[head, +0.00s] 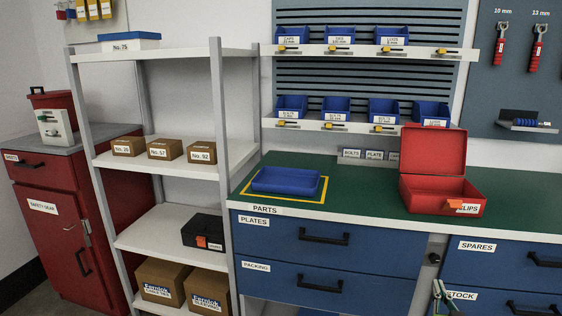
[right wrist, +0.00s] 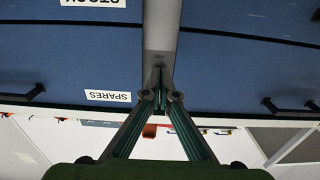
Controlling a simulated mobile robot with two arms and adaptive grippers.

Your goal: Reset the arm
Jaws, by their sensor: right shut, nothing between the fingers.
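My right gripper (head: 439,287) shows at the bottom right of the head view, in front of the blue drawers of the workbench. Its green fingers point upward there. In the right wrist view its fingers (right wrist: 160,84) meet at the tips, shut and empty. Behind them is the grey post between the drawer fronts, and the picture is upside down. My left gripper is in neither view.
The workbench's green top (head: 358,189) holds a blue tray (head: 286,182) and an open red box (head: 438,193). The drawers (head: 318,237) look closed, with dark handles sticking out. A white shelf unit (head: 172,235) stands left. The bench top's middle is clear.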

